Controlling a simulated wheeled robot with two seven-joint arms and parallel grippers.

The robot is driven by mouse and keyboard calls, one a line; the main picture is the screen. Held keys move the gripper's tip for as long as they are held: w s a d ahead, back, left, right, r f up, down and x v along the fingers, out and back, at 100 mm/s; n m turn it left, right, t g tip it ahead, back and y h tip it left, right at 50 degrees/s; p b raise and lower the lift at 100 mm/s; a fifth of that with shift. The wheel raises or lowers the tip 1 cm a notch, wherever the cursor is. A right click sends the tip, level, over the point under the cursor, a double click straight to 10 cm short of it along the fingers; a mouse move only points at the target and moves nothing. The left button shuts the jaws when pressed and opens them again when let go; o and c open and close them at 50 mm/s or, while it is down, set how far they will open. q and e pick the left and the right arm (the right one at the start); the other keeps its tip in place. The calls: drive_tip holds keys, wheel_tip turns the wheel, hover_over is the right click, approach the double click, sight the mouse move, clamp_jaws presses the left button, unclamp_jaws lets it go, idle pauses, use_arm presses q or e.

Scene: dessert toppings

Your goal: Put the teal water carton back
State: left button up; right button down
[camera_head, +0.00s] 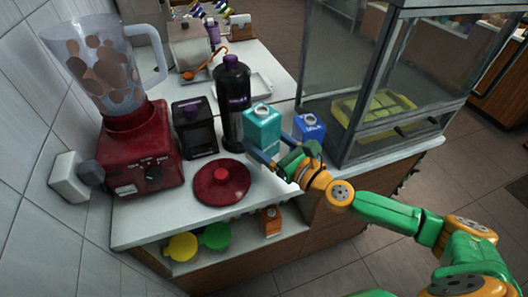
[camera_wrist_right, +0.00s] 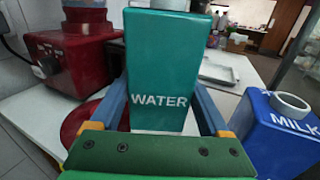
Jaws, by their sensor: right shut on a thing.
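The teal water carton (camera_head: 262,127) stands upright at the counter's front part, in front of the dark bottle and left of the blue milk carton. My right gripper (camera_head: 268,158) is shut on its lower part, with one finger on each side. In the right wrist view the carton (camera_wrist_right: 160,70), lettered WATER, fills the middle between the blue fingers. Whether its base touches the counter is hidden by the gripper. My left gripper is not in view.
A blue milk carton (camera_head: 309,130) stands close on the right, before a glass case (camera_head: 372,75). A dark bottle (camera_head: 233,100), black container (camera_head: 195,128) and red blender (camera_head: 138,150) stand behind and left. A red lid (camera_head: 222,184) lies on the counter (camera_head: 150,222).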

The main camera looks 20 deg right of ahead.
sight(271, 156)
wheel_tip(271, 156, down, 3)
drive_tip(key=shift+s+d+b, duration=0.1)
drive_tip(key=shift+s+b, duration=0.05)
drive_tip(key=shift+b, duration=0.4)
drive_tip(key=shift+r, duration=0.1)
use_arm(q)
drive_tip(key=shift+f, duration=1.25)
use_arm(e)
drive_tip(key=shift+f, duration=0.45)
